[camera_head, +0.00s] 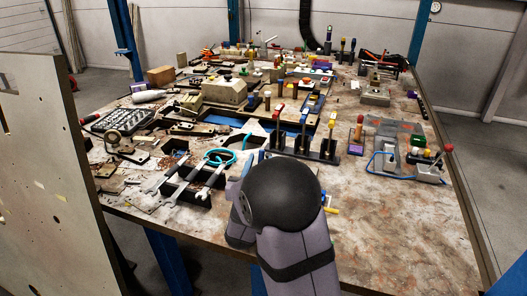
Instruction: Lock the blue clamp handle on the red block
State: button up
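I cannot make out a blue clamp handle on a red block with certainty; the parts on the cluttered workbench (410,225) are small from here. Several upright handles with red, yellow and white tops stand in a dark rack (325,155) just beyond my arm. A grey fixture (428,172) with a red-knobbed lever and a blue cord around its left side sits at the right. My arm fills the lower middle of the head view, with a round black joint. My gripper does not show; my arm may hide it.
Wrenches (186,191) on dark supports and a teal ring-shaped tool (219,156) lie left of my arm. A socket tray (123,121) sits farther left. A tall grey panel (50,190) stands at the left. The bench's front right is mostly bare.

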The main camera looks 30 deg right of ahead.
jog(key=p+x, duration=0.2)
jog(key=x, duration=0.5)
jog(key=shift+w+d, duration=0.1)
jog(key=shift+w, duration=0.05)
jog(key=shift+c, duration=0.3)
grip_shut()
